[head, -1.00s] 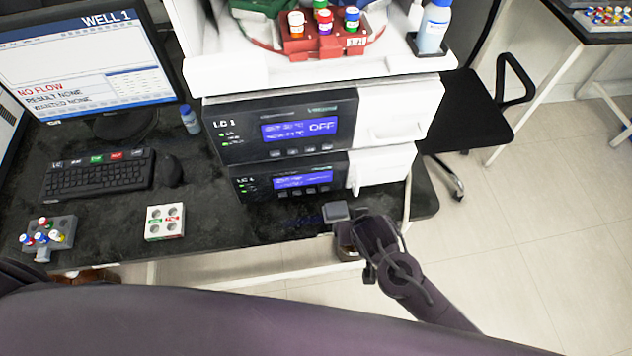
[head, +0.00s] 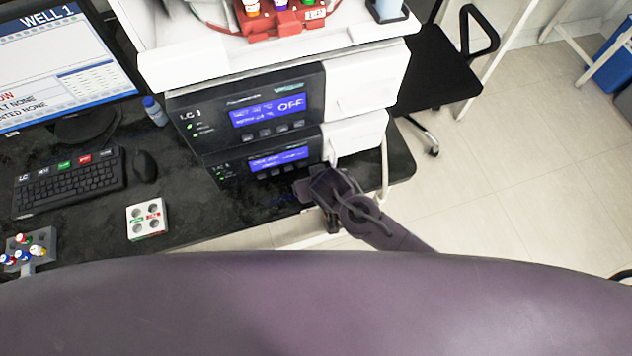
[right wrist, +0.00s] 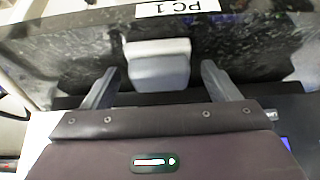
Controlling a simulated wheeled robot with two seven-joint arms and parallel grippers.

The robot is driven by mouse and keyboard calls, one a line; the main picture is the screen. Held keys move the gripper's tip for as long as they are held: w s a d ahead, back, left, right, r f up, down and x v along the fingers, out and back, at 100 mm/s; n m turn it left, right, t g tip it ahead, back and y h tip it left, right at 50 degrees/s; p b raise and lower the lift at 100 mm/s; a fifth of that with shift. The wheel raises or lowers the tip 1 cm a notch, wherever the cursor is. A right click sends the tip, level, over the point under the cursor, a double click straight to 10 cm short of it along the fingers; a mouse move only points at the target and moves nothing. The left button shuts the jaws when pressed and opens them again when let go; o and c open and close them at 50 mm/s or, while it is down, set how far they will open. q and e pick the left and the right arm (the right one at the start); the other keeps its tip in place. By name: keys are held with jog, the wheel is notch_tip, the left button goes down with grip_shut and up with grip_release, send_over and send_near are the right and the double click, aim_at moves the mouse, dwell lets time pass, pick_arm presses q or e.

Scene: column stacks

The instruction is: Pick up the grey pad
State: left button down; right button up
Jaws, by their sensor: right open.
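The grey pad (right wrist: 158,72) is a small light-grey block with a paler upper edge, at the dark counter's edge in the right wrist view. My right gripper (right wrist: 160,78) is open, with one finger to the left of the pad and one to the right. Gaps show on both sides, and neither finger visibly touches it. In the head view, my right gripper (head: 312,188) is at the counter's front edge, below the lower LC unit, and hides the pad. My left gripper is not in view.
The stacked LC instruments (head: 250,120) stand close behind my right gripper. A white vial holder (head: 147,219), a keyboard (head: 69,184) and a grey vial rack (head: 30,245) are to the left on the counter (head: 195,215). A black chair (head: 437,90) is at the right.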

jog(key=shift+c, duration=0.8)
jog(key=c, duration=0.9)
